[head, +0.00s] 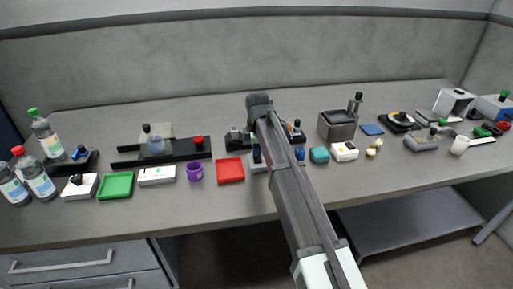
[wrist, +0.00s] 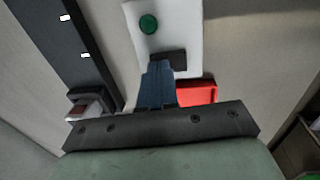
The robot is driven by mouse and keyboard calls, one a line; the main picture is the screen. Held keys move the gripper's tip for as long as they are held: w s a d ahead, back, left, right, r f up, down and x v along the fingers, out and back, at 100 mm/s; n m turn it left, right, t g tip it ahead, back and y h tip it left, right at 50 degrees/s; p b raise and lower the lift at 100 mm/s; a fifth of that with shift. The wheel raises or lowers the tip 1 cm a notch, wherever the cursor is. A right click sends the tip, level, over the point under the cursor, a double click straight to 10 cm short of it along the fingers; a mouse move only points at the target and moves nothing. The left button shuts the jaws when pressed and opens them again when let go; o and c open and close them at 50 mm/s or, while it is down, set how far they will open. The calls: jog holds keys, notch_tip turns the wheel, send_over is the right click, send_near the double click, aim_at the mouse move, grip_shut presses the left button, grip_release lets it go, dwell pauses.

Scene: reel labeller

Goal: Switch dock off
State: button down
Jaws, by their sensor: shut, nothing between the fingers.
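A white panel (wrist: 168,22) with a round green light or button (wrist: 148,24) and a dark switch-like block (wrist: 168,60) lies ahead of my gripper in the wrist view. No label shows, so I cannot tell whether it is the dock. My gripper (wrist: 158,68) is shut and empty, its blue-grey fingers together beside the dark block and overlapping its left edge. I cannot tell whether they touch it. In the head view my arm covers the fingertips and partly hides a pale box (head: 258,162) beside the red tray.
The red tray (head: 230,170) is close to my gripper and shows in the wrist view (wrist: 198,92). A dark rail (wrist: 62,48) and a red-topped block (wrist: 90,106) are at left there. Bottles, a purple cup (head: 194,171) and several small devices line the bench.

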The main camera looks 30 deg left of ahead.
jog(key=shift+f, duration=0.1)
jog(key=shift+f, duration=0.15)
dwell(0.4)
jog(key=shift+s+d, duration=0.6)
jog(key=shift+r, duration=0.3)
notch_tip(320, 180, up, 14)
jog(key=s+d, duration=0.1)
jog(key=shift+f, duration=0.25)
